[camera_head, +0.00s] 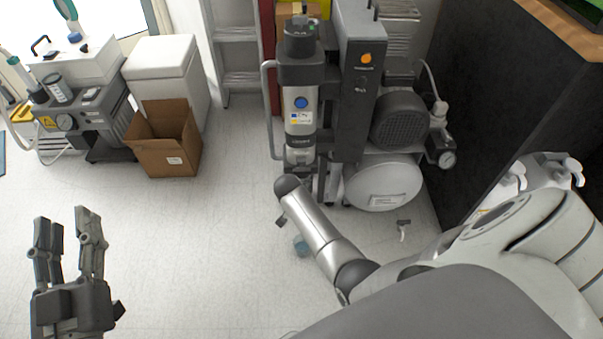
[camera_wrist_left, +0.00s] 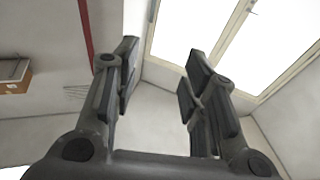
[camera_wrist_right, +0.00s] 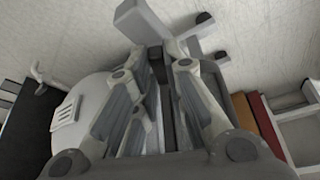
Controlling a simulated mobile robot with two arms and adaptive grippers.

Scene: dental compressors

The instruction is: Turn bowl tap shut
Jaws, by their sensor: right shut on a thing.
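The bowl tap is not clear in the head view, where my right arm covers the area below the compressor's grey upright unit (camera_head: 300,105). That unit has a blue round badge and a pale lower end (camera_head: 299,156). My right gripper is hidden in the head view. In the right wrist view, my right gripper (camera_wrist_right: 157,58) has its fingertips closed together on a small dark piece, which I take to be the bowl tap; its shape is mostly hidden by the fingers. My left gripper (camera_head: 67,225) is open and empty above the floor at left; it also shows in the left wrist view (camera_wrist_left: 160,70).
The compressor's white tank (camera_head: 384,182) and dark motor (camera_head: 401,120) stand right of the upright unit. A cardboard box (camera_head: 165,140), a white bin (camera_head: 172,75) and a smaller machine (camera_head: 75,115) are at left. A dark cabinet (camera_head: 500,90) bounds the right. Floor at centre-left is clear.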

